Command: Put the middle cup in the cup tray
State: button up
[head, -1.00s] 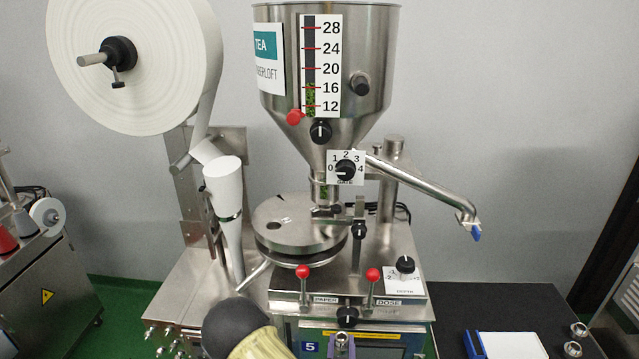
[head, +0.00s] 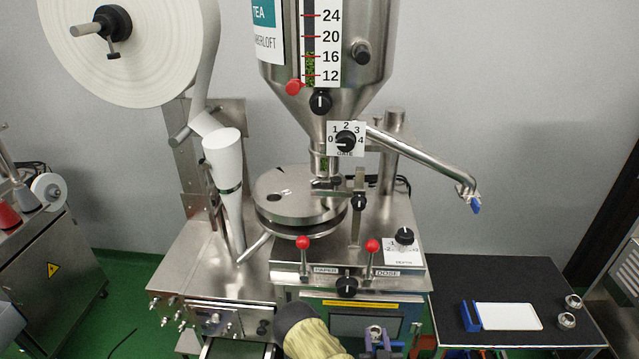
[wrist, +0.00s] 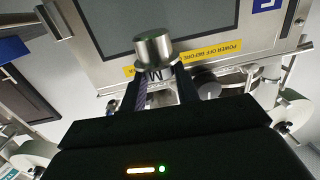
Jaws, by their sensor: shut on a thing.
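My gripper (head: 377,345) shows at the bottom of the head view, in front of the machine. It is shut on a small steel cup (wrist: 153,48), which stands up between the fingers in the wrist view. A tag with the letter M shows just below the cup's rim. The cup also shows small in the head view (head: 376,331). Two small steel pieces that look like cups, one (head: 573,301) behind the other (head: 567,320), stand on the black table at the right. I cannot tell for certain which thing is the cup tray.
The tea machine (head: 348,262) with its round disc (head: 300,200) fills the middle. A white plate (head: 508,316) with a blue edge piece (head: 471,315) lies on the black table (head: 480,275). Something blue (head: 458,354) is cut off at the bottom edge. The table's back part is clear.

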aim_at(373, 344)
jog(key=shift+a+f, duration=0.1)
jog(key=shift+a, duration=0.1)
jog(key=shift+r, duration=0.25)
notch_tip(373, 344, down, 4)
jog(key=b, duration=0.4)
jog(key=shift+w+d+r, duration=0.1)
dwell(0.3)
jog(key=shift+d, duration=0.15)
jog(key=shift+a, duration=0.3)
